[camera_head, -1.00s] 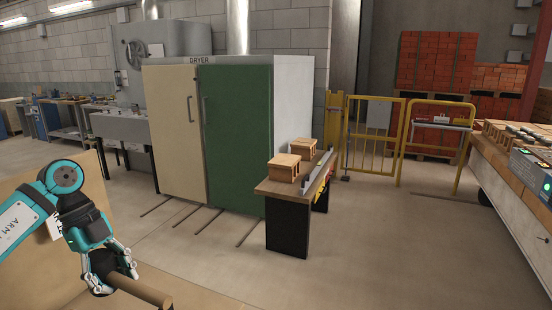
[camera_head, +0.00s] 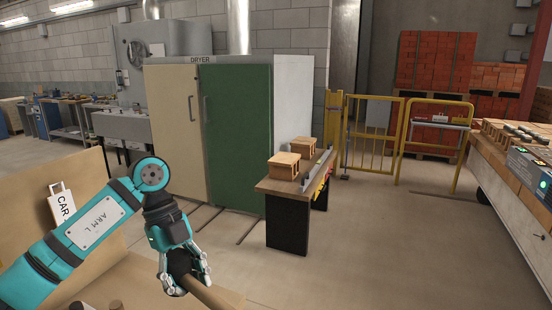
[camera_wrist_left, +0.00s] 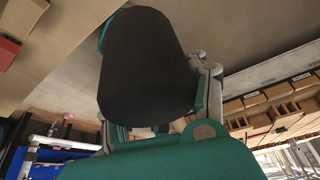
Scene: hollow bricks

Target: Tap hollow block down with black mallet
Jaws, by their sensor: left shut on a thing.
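In the left wrist view the mallet's thick black cylindrical head (camera_wrist_left: 146,65) fills the space between the fingers. Two hollow blocks stand on a small table (camera_head: 267,186) in the middle of the head view: a nearer hollow block (camera_head: 284,168) and a farther hollow block (camera_head: 303,147). The mallet is in the foreground, well apart from both. My right gripper is not in view.
A dryer (camera_head: 232,130) with a cream and a green door stands behind the small table. A yellow barrier (camera_head: 374,138) is beyond it. A bench with bricks (camera_head: 503,165) stands at the right. A tan panel (camera_head: 85,190) is behind my left arm. Open floor lies at centre right.

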